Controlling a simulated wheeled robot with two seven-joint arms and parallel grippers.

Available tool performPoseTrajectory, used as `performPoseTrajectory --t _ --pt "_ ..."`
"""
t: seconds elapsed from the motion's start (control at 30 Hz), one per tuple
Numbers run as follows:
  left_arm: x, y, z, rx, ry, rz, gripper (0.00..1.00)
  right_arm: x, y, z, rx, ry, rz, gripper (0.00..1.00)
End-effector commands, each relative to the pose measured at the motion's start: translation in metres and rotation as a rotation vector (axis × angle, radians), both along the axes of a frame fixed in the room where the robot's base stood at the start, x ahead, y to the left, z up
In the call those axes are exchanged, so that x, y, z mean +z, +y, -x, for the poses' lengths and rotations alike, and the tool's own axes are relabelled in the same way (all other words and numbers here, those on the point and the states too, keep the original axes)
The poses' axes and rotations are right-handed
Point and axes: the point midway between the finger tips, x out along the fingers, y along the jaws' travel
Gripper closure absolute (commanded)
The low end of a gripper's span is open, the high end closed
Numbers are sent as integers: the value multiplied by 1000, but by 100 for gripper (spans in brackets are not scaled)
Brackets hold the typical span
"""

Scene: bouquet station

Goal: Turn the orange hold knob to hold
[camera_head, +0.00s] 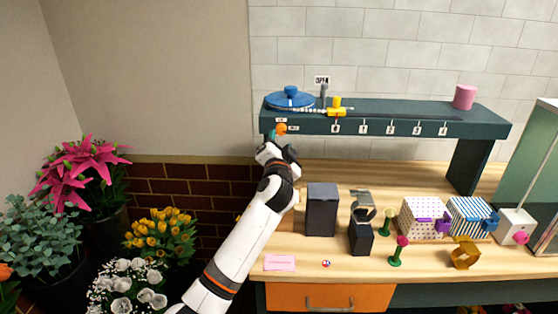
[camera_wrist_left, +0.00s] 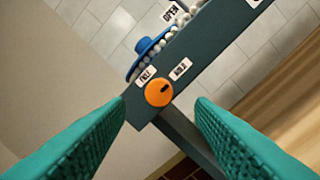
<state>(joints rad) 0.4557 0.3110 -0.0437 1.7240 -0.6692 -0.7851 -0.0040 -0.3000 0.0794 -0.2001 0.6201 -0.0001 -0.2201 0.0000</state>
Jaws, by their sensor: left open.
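The orange hold knob (camera_wrist_left: 159,93) is on the front face of the dark green shelf, near its left end. It has a dark mark on its upper right part, on the side of the HOLD label (camera_wrist_left: 181,68). The FREE label (camera_wrist_left: 147,76) is on the other side. The knob also shows in the head view (camera_head: 281,129). My left gripper (camera_wrist_left: 160,132) is open, its green ridged fingers pointing at the knob, one on each side and apart from it. In the head view the left gripper (camera_head: 277,141) is just below the knob. My right gripper is not in view.
The shelf (camera_head: 390,123) carries a blue round lid-like thing (camera_head: 290,98), a yellow valve (camera_head: 338,110) and a pink cylinder (camera_head: 464,97). Below, dark boxes (camera_head: 321,210) and patterned boxes (camera_head: 424,218) stand on the wooden bench. Potted flowers (camera_head: 160,232) are at left.

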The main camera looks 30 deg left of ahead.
Motion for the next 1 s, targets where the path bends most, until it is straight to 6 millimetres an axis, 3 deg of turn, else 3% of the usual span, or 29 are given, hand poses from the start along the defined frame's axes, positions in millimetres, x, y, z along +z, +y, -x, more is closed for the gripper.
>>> performPoseTrajectory --t 0.2,0.4,1.0 --pt "-7 -23 37 -1 0 2 51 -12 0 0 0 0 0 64" --pt "-8 -35 57 -1 1 0 51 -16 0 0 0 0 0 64" --pt "-7 -38 62 1 2 0 51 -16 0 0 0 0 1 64"
